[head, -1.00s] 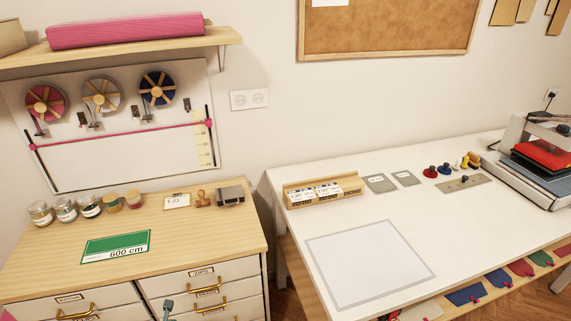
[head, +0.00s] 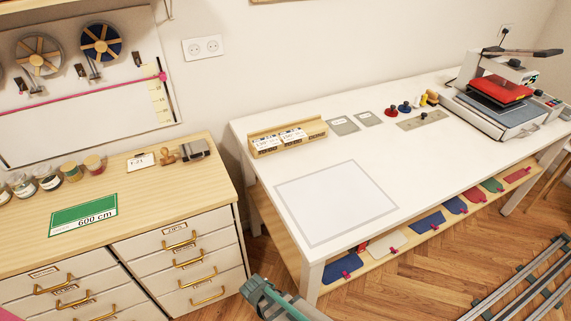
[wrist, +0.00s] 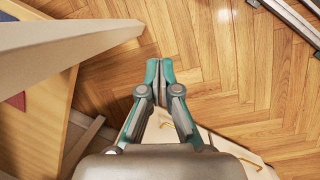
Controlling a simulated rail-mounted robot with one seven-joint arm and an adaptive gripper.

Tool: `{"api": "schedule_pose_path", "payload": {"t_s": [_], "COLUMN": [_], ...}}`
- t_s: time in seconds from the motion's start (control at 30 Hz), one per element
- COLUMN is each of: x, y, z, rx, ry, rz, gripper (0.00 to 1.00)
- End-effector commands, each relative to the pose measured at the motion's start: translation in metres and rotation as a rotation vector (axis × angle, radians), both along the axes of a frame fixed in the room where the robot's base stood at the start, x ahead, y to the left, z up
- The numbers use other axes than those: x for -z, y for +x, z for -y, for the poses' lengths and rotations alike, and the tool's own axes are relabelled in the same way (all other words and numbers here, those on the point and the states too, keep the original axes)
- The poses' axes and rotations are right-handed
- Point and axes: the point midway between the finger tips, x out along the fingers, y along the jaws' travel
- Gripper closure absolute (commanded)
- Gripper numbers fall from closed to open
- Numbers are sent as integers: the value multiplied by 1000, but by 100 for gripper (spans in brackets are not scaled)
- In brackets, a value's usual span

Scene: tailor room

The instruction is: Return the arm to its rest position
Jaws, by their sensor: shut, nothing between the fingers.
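My gripper (wrist: 159,72) is shut and empty in the wrist view, its two teal fingertips together. It points down over the wooden floor (wrist: 213,60). A white table leg is close on its left, and a white drawer front with brass handles shows below and behind the fingers. In the head view part of my arm's end, teal and grey, shows at the bottom edge, between the drawer cabinet (head: 180,258) and the white table (head: 410,176). The fingertips cannot be made out clearly there.
The white table bears a wooden card holder (head: 288,137), spools and a heat press (head: 503,97). Coloured swatches (head: 427,222) lie on its lower shelf. A green 600 cm card (head: 84,214) lies on the cabinet. Floor rails (head: 520,282) run at the right; open floor lies before the table.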

Motion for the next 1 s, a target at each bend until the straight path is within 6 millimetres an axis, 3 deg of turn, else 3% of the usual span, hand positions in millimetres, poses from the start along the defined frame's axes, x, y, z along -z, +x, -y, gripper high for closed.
{"api": "schedule_pose_path", "payload": {"t_s": [0.03, 0.2, 0.5, 0.73, 1.0], "x": [4, 17, 29, 36, 38], "y": [-10, -44, -107, -138, -143], "z": [25, 84, 158, 191, 203], "rx": [106, 404, 761, 920, 983], "ry": [-11, -43, -63, -69, -63], "rz": [-30, -120, -275, -337, -350], "gripper": [100, 100, 100, 100, 100]}}
